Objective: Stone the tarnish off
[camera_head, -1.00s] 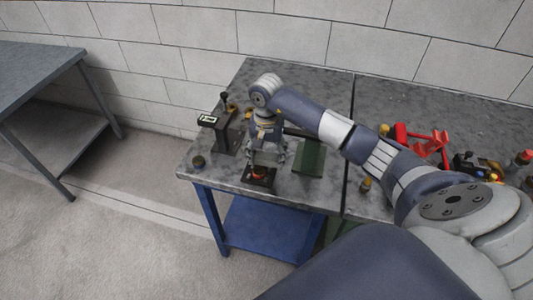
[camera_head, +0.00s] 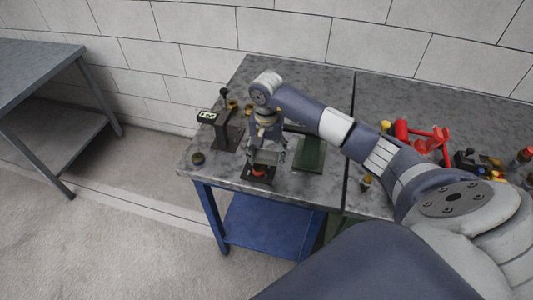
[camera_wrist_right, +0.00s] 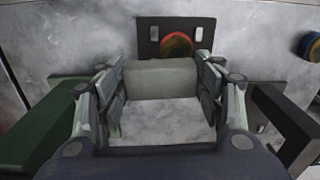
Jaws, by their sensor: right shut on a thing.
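My right gripper (camera_head: 266,157) hangs over the front of the grey stone-topped bench. In the right wrist view its fingers (camera_wrist_right: 161,82) are shut on a plain grey block, the stone (camera_wrist_right: 162,78). Just beyond the block is a dark plate (camera_wrist_right: 148,48) with two slots. A round red-orange piece with a greenish rim (camera_wrist_right: 177,44) sits on it, its near part hidden by the block. In the head view the plate (camera_head: 248,179) and red piece (camera_head: 259,174) lie just below the gripper. I cannot tell whether the stone touches the piece. My left gripper is not in view.
A dark stand with a small display (camera_head: 208,117) is left of the gripper, and a green block (camera_head: 309,156) is right. A small dark round part (camera_head: 198,158) sits near the left edge. Red tooling (camera_head: 425,140) lies farther right.

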